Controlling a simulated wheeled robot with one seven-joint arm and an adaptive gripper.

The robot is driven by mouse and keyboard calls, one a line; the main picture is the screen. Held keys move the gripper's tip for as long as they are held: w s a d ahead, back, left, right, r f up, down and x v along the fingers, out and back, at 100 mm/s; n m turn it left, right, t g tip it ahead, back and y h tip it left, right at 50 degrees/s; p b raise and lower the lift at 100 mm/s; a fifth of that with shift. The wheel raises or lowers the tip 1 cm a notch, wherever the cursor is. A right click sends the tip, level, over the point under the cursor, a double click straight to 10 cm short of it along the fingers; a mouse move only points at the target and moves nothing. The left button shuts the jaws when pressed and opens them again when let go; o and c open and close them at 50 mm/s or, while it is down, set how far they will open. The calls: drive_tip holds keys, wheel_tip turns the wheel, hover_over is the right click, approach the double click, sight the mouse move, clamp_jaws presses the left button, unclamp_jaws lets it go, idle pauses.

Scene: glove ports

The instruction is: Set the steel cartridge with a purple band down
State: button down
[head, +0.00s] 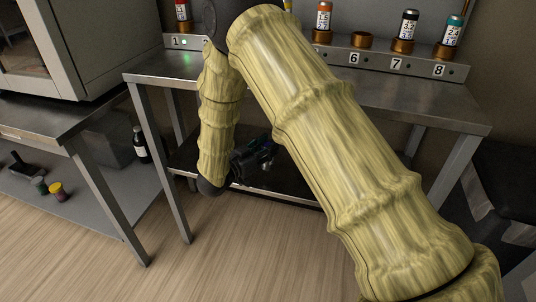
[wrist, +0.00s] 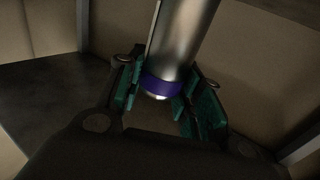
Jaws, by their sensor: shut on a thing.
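The steel cartridge with a purple band (wrist: 182,45) shows in the wrist view, a shiny cylinder with the band near its lower end in the picture. My gripper (wrist: 167,98) has its green-padded fingers on both sides of the cartridge near the band. In the head view my gripper (head: 262,156) is low, beneath the table top and over the dark lower shelf. The cartridge cannot be made out in the head view. Whether it touches any surface is hidden.
A steel table (head: 410,105) carries a numbered rack (head: 375,60) with several cartridges in brass-coloured sockets. Its legs and top edge surround the low space. A side bench (head: 60,115) at left has a dark bottle (head: 141,145) and small jars (head: 56,190) beneath. Wooden floor in front is clear.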

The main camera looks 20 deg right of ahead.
drive_tip(key=shift+w+d, duration=0.2)
drive_tip(key=shift+w, duration=0.05)
drive_tip(key=shift+w+d+f+b, duration=0.15)
drive_tip(key=shift+f+b, duration=0.2)
drive_tip(key=shift+f, duration=0.55)
drive_tip(key=shift+w+d+f+b, duration=0.1)
drive_tip(key=shift+f+b, duration=0.2)
drive_tip(key=shift+f, duration=0.6)
drive_tip(key=shift+a+f, duration=0.1)
drive_tip(key=c, duration=1)
unclamp_jaws()
drive_tip(key=shift+o, duration=0.2)
drive_tip(key=p+v, duration=0.2)
drive_tip(key=v, duration=1)
